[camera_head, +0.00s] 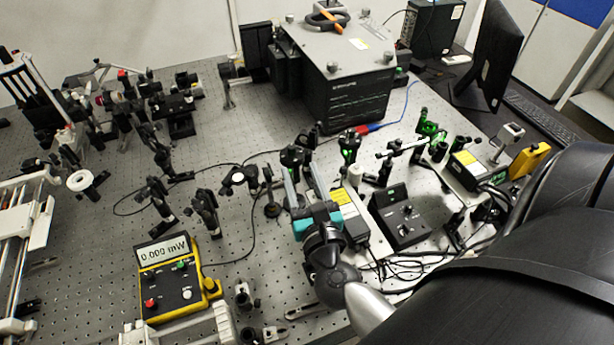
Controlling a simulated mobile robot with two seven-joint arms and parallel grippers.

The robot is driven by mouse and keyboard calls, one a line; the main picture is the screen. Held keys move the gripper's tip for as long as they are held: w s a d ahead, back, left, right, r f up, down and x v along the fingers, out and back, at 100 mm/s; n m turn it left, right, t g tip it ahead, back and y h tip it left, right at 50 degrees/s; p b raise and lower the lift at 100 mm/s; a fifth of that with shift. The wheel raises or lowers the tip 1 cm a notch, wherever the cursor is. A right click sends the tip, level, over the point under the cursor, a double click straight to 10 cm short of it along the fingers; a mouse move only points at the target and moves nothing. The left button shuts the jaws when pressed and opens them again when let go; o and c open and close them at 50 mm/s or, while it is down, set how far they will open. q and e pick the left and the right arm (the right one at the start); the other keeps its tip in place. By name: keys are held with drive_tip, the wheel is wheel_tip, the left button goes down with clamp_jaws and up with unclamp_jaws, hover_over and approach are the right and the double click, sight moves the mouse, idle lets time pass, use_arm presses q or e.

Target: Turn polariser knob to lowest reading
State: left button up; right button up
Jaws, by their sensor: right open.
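A yellow-framed power meter (178,283) stands on the bench at lower left, its display (163,249) reading about 0.000 mW; the last digit is hard to make out. My right gripper (301,170) has a teal body and two grey fingers pointing away from me. It is open, its fingers apart. A dark post-mounted optic (296,155) stands just beyond the fingertips. It may be the polariser, but its knob is too small to make out. I cannot tell whether the fingers touch it. My left gripper is not in view.
A big dark instrument box (338,85) stands behind. A black control box (400,217) and a yellow-labelled module (352,204) stand right of my gripper. Green-lit optics (430,130) are at right. Optic posts (206,212) and cables lie left. Bare perforated bench (230,135) shows at back left.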

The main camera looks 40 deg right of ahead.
drive_tip(key=shift+b+v, duration=0.45)
drive_tip(key=shift+v, duration=1.55)
